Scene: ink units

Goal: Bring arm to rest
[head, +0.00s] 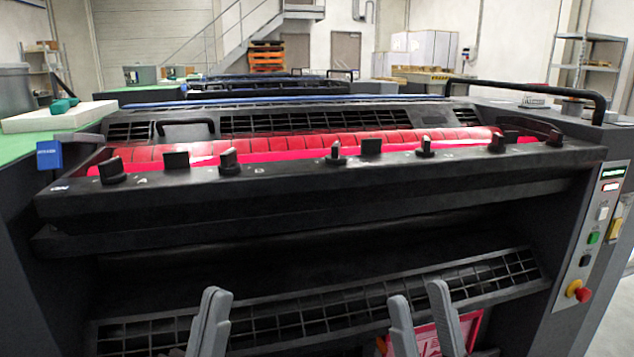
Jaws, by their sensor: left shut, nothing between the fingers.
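My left gripper (210,296) shows at the bottom, left of centre, in the head view. Its two grey fingers lie together, shut, with nothing between them. My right gripper (418,294) shows at the bottom, right of centre. Its two fingers stand apart with nothing seen between them. Both point upward in the picture, in front of the lower grille (300,315) of the ink unit (320,205). The rest of both arms is below the picture's edge. I cannot tell how far the fingertips are from the grille.
The ink unit's red ink trough (290,146) has several black knobs along its front edge. A control panel (592,235) with buttons stands at the right. A pink-red sign (473,330) is partly hidden behind my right gripper. A white block (60,117) lies on the green top at left.

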